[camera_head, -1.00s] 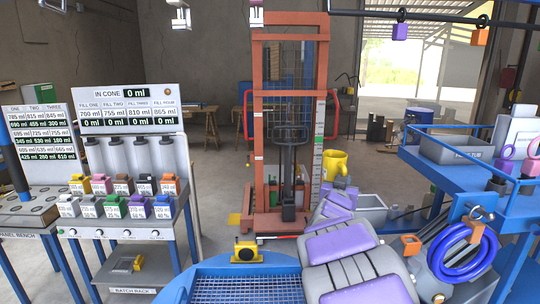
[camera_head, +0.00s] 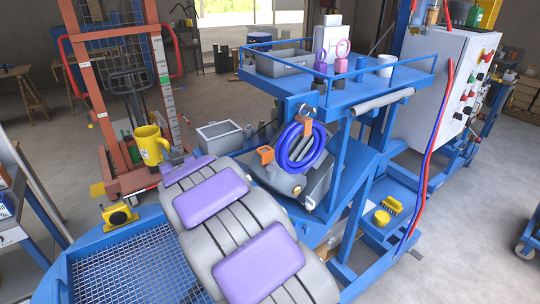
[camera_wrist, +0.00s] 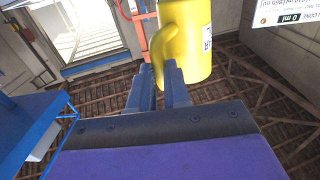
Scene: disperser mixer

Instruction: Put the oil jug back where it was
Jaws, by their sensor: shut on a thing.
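The oil jug is a yellow, handled jug (camera_head: 150,145) with a pale label, held up in the air at the left of the head view. My gripper (camera_head: 166,163) is shut on it at the end of my grey and purple arm. In the wrist view the jug (camera_wrist: 187,40) hangs just past the fingertips of my gripper (camera_wrist: 163,72), which are closed at its handle side. The jug looks roughly upright in the head view. The exact grip on the handle is partly hidden.
A blue stand with a railed top shelf (camera_head: 300,86) is right of the arm, carrying a grey bin (camera_head: 280,62) and ring-handled tools. A blue hose coil (camera_head: 300,148) hangs below. A grey control cabinet (camera_head: 452,85) stands right. An orange-red lift frame (camera_head: 160,75) is behind the jug.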

